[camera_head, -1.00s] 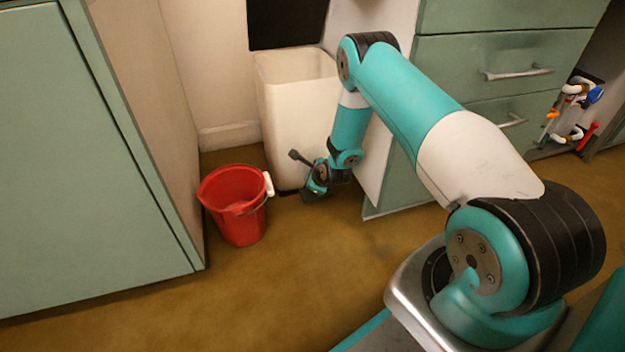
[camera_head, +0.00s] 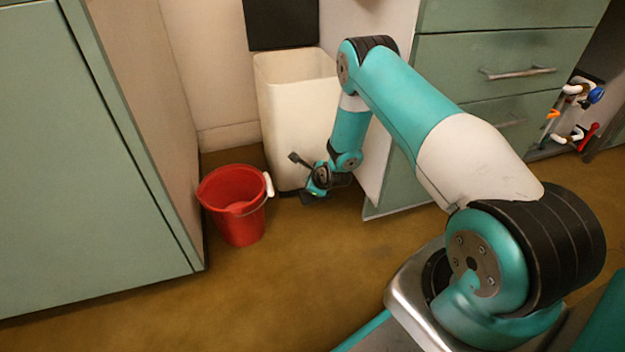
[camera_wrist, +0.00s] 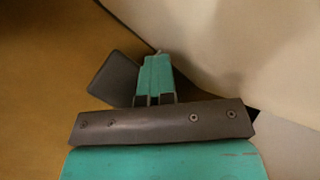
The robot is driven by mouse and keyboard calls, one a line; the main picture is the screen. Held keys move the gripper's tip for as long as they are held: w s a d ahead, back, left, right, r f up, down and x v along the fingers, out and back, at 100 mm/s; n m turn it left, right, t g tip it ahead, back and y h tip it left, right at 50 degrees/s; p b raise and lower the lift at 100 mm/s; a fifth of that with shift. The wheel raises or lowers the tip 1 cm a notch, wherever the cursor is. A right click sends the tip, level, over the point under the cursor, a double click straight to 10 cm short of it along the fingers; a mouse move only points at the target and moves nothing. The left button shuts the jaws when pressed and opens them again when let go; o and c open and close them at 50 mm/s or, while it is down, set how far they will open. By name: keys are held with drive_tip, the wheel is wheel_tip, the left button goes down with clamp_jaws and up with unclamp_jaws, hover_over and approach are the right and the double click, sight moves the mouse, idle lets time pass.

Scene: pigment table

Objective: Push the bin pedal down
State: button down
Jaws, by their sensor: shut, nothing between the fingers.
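The white bin (camera_head: 298,115) stands against the back wall in the head view, left of the drawer cabinet. A black panel (camera_head: 285,22), apparently its raised lid, stands upright above its back. My gripper (camera_head: 308,198) is low at the bin's front foot. In the wrist view its teal fingers (camera_wrist: 156,62) are shut with nothing between them. A dark flat plate (camera_wrist: 112,80), seemingly the pedal, lies under and left of the fingertips. The gripper hides part of it, and I cannot tell whether they touch. The pale bin wall (camera_wrist: 235,50) fills the upper right there.
A red bucket (camera_head: 233,215) with a white grip on its handle stands on the floor just left of the bin. A green cabinet (camera_head: 85,160) is at the left, green drawers (camera_head: 500,85) at the right. The brown floor (camera_head: 270,290) in front is clear.

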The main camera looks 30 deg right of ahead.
drive_tip(key=shift+s+r+p, duration=0.1)
drive_tip(key=shift+r+p, duration=2.05)
drive_tip(key=shift+r, duration=0.3)
wheel_tip(320, 180, up, 5)
drive_tip(key=p, duration=0.4)
